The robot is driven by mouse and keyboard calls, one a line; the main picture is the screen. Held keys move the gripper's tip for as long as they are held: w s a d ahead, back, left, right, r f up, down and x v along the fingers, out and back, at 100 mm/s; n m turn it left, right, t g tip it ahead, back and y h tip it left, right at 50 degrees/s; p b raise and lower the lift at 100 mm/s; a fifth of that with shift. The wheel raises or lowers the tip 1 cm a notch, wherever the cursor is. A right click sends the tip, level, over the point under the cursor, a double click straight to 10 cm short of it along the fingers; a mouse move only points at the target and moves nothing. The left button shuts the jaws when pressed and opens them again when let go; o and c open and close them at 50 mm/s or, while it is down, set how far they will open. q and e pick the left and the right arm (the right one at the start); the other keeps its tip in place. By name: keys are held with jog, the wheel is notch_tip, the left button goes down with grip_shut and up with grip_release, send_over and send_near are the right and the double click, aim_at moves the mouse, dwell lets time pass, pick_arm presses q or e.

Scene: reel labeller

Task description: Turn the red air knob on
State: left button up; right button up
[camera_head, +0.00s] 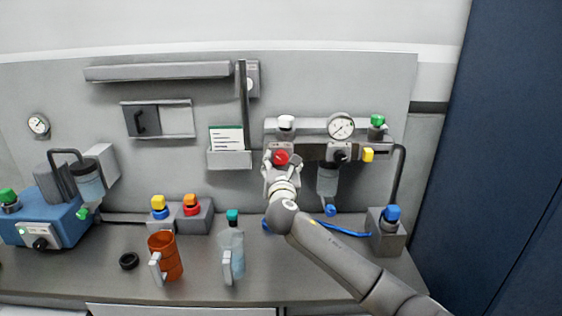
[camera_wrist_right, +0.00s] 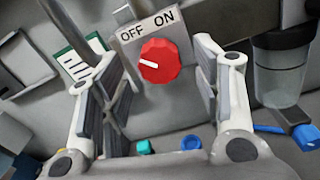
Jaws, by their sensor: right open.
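The red air knob (camera_head: 281,157) sits on a grey plate on the back panel. In the right wrist view the knob (camera_wrist_right: 160,60) is round with a notched edge, below the words OFF and ON. Its white pointer mark is on the left side, the OFF side. My right gripper (camera_head: 281,165) is at the knob in the head view and hides part of its plate. In the wrist view my right gripper (camera_wrist_right: 161,78) is open, with one finger on each side of the knob and a visible gap to both. My left gripper is not in view.
A pressure gauge (camera_head: 341,126), a black knob (camera_head: 340,156) and a yellow part (camera_head: 368,155) are right of the red knob. A card holder (camera_head: 229,159) is at its left. An orange mug (camera_head: 166,256) and a clear jug (camera_head: 231,252) stand on the bench.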

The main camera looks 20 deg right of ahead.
jog(key=shift+w+d, duration=0.15)
jog(key=shift+w, duration=0.3)
jog(key=shift+c, duration=0.5)
jog(key=c, duration=0.9)
jog(key=shift+c, duration=0.2)
